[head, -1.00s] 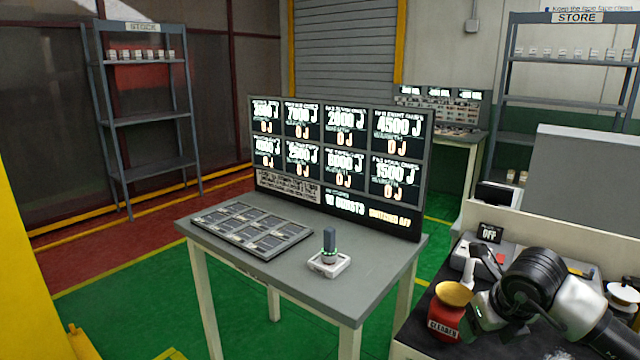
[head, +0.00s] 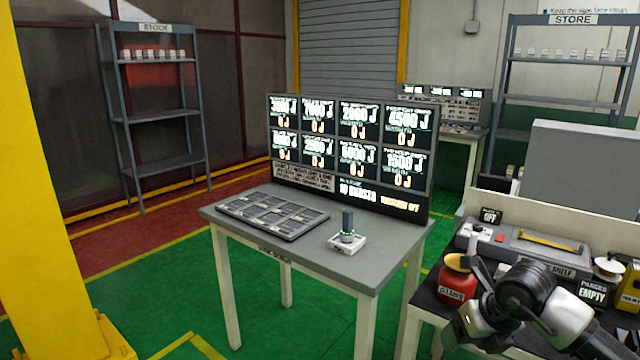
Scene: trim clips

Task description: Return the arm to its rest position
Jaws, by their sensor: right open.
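My right arm comes in from the lower right corner. Its gripper (head: 467,326) is open, in front of the red cleaner container (head: 457,286) with a yellow top; nothing shows between its fingers, though they are partly hidden by its own body. My left gripper is not in view.
A grey table (head: 300,256) in the middle bears a panel of lit readouts (head: 350,150), a tray of dark tiles (head: 272,215) and a small white stand with a dark peg (head: 347,242). A dark-topped bench (head: 425,298) at right holds a grey machine (head: 530,250).

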